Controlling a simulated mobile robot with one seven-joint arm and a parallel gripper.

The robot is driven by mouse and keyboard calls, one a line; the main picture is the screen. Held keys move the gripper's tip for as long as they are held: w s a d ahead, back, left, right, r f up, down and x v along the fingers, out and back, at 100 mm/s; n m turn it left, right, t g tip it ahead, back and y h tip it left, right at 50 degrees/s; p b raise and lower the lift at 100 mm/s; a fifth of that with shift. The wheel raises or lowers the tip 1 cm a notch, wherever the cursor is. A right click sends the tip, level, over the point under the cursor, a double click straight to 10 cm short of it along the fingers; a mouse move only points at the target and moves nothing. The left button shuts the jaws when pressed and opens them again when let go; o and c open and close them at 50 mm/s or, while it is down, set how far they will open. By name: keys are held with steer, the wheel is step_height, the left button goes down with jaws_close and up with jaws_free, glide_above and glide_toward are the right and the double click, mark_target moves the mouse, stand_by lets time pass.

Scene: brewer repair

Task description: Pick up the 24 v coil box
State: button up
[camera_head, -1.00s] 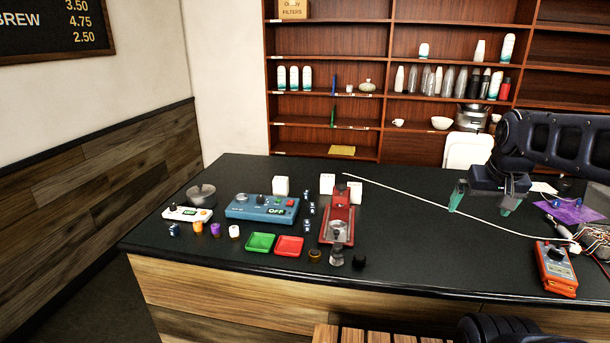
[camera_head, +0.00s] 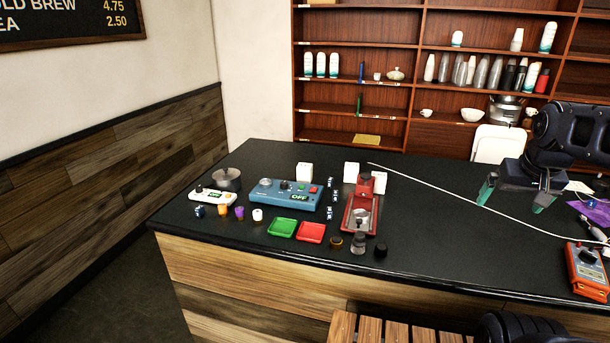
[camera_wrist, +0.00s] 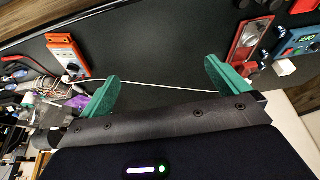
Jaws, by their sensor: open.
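Three small white boxes stand near the back of the black counter: one (camera_head: 304,172) behind the blue device, one (camera_head: 351,172) behind the red device, and one (camera_head: 379,182) at that device's right side. Their labels are too small to read, so I cannot tell which is the 24 V coil box. My gripper (camera_head: 514,199), with green fingers, is open and empty above the counter, well to the right of the boxes. In the wrist view my gripper (camera_wrist: 162,80) has only bare counter and a white cord between its fingers.
A blue device (camera_head: 285,195), a red device (camera_head: 360,213), a green tray (camera_head: 283,228) and a red tray (camera_head: 311,232) occupy the left and middle counter. A white cord (camera_head: 440,190) crosses toward an orange multimeter (camera_head: 585,268). The counter's middle front is clear.

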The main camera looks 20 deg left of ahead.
steer(key=c, duration=0.4)
